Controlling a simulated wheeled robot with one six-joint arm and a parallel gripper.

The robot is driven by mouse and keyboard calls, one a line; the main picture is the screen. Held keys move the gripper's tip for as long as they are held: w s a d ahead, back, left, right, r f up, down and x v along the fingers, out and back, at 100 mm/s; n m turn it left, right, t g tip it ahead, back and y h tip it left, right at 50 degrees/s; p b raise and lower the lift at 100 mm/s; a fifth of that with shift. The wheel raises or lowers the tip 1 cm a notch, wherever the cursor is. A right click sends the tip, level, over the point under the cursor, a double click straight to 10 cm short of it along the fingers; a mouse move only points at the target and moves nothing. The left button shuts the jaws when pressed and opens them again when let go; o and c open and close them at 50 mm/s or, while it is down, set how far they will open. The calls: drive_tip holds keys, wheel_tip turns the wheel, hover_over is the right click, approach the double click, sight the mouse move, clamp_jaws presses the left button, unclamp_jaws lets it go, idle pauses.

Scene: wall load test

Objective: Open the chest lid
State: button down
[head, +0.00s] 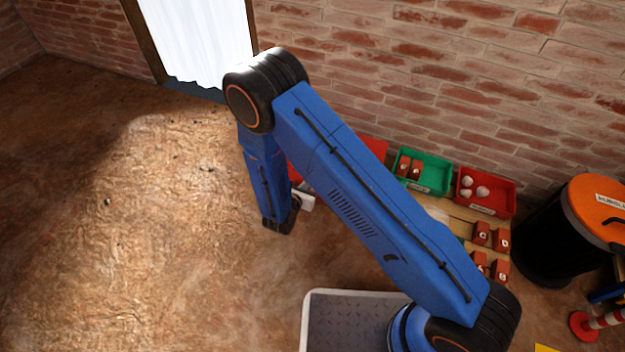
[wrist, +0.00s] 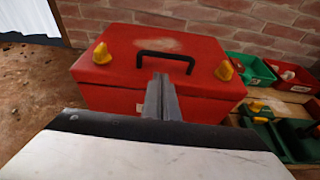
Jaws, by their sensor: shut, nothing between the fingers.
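The red chest (wrist: 115,70) stands against the brick wall in the wrist view. Its lid looks closed. In the head view my arm hides most of the chest, and only a red part (head: 376,147) shows.
A green bin (head: 424,174) with red blocks and a red bin (head: 487,194) with pale balls stand to the right by the wall. Several labelled red blocks (head: 482,234) lie nearby. A black barrel (head: 540,240) with an orange lid is farther right. Floor (head: 130,240) at left is open.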

drive_tip(key=x, duration=0.7)
drive_tip(key=shift+w, duration=0.35)
drive_tip(key=shift+d, duration=0.15)
